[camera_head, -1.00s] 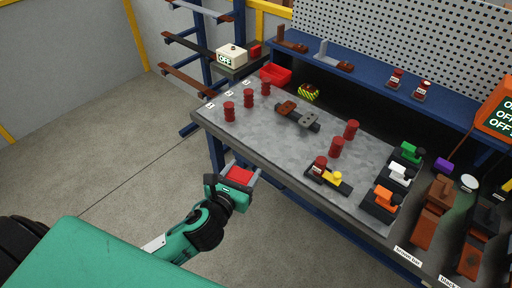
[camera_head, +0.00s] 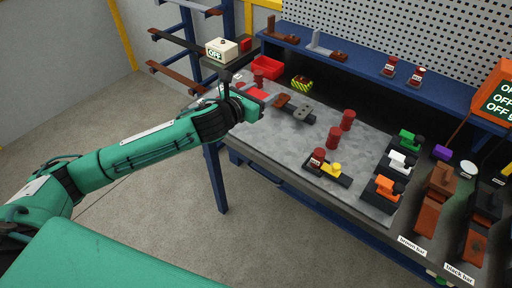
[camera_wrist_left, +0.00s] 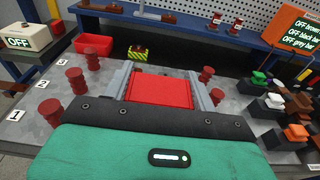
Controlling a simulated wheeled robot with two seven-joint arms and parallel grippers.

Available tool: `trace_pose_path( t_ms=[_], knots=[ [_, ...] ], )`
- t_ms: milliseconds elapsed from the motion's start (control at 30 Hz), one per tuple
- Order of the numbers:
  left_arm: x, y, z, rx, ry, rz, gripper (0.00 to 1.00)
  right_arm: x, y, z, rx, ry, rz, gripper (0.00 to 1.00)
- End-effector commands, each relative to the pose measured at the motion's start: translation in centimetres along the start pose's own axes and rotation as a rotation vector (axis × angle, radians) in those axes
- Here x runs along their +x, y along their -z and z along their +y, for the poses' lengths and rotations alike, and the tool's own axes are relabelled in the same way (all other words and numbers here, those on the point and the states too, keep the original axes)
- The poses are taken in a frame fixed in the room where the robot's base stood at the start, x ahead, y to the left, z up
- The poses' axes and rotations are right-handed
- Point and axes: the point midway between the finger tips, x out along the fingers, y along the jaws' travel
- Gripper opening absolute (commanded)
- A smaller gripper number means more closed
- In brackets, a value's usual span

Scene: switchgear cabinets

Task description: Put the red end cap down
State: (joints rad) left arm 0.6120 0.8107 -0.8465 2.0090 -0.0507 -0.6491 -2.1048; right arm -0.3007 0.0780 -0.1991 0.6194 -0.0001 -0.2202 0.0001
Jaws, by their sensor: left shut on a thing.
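The red end cap (camera_wrist_left: 158,90) is a flat red block between the two grey fingers of my left gripper (camera_wrist_left: 160,76) in the left wrist view. The fingers are shut on its sides. In the head view my left gripper (camera_head: 262,93) is over the left part of the grey worktable (camera_head: 285,150), and a little of the red end cap (camera_head: 257,95) shows there. I cannot tell its height above the table. My wrist hides part of the table's left end. My right gripper is not in view.
Red spool-like posts (camera_wrist_left: 76,80) stand by number labels at the table's left. Two more (camera_head: 334,138) stand mid-table. A red bin (camera_head: 267,67), a striped block (camera_head: 301,83) and a dark bar with fittings (camera_head: 292,108) are nearby. The front middle is clear.

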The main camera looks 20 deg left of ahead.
Motion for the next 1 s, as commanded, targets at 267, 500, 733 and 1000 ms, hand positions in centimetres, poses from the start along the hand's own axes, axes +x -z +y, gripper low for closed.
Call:
trace_pose_path(
  t_ms=[267, 500, 733, 1000],
  knots=[
    [0.7, 1.8, 0.5, -0.005, 0.000, 0.006, 0.30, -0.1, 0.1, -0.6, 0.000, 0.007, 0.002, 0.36],
    [1.5, 7.2, 0.6, -0.006, -0.002, 0.007, 0.30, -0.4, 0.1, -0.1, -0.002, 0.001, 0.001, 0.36],
    [2.3, 12.7, 0.5, -0.007, -0.002, 0.005, 0.30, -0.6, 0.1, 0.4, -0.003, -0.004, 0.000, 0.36],
    [2.8, 15.6, 0.6, -0.002, -0.002, 0.002, 0.30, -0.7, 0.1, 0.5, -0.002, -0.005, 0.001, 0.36]
  ],
)
